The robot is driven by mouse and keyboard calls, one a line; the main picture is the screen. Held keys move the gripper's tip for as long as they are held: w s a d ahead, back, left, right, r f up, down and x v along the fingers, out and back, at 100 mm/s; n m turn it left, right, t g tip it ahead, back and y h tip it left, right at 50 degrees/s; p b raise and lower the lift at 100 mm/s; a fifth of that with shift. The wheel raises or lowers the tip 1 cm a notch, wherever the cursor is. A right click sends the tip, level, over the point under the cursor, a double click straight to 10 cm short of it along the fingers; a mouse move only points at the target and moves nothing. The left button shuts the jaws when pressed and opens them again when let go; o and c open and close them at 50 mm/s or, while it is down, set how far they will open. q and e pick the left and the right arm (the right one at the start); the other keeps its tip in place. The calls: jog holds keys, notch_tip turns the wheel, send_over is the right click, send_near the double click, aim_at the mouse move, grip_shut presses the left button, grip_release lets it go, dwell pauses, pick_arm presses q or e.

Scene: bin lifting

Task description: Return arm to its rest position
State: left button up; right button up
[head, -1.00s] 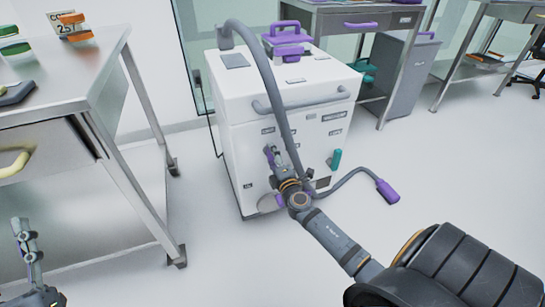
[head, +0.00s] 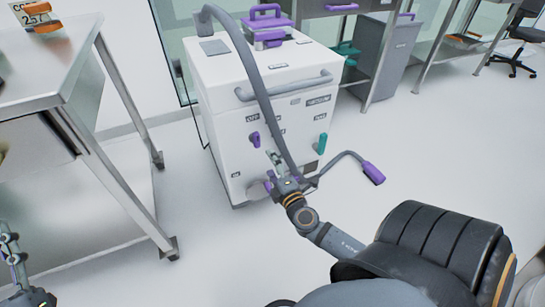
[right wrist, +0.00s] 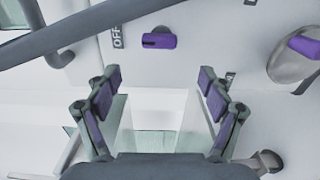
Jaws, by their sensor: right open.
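My right gripper (head: 275,160) is open and empty in front of the white cabinet (head: 225,140). The right wrist view shows its purple-padded fingers (right wrist: 160,80) spread apart with nothing between them. A purple knob (head: 255,139) on the cabinet front is just above and left of the gripper; it also shows beside an OFF label in the right wrist view (right wrist: 159,41). My left gripper (head: 10,245) is at the bottom left corner, partly cut off, and I cannot tell its jaw state.
A grey hose (head: 260,85) arches down the cabinet front, close to my right gripper. A purple-ended lever (head: 373,173) sticks out on the right. A steel table (head: 50,60) stands at the left.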

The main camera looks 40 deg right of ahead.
jog(key=shift+s+a, duration=0.15)
jog(key=shift+s, duration=0.45)
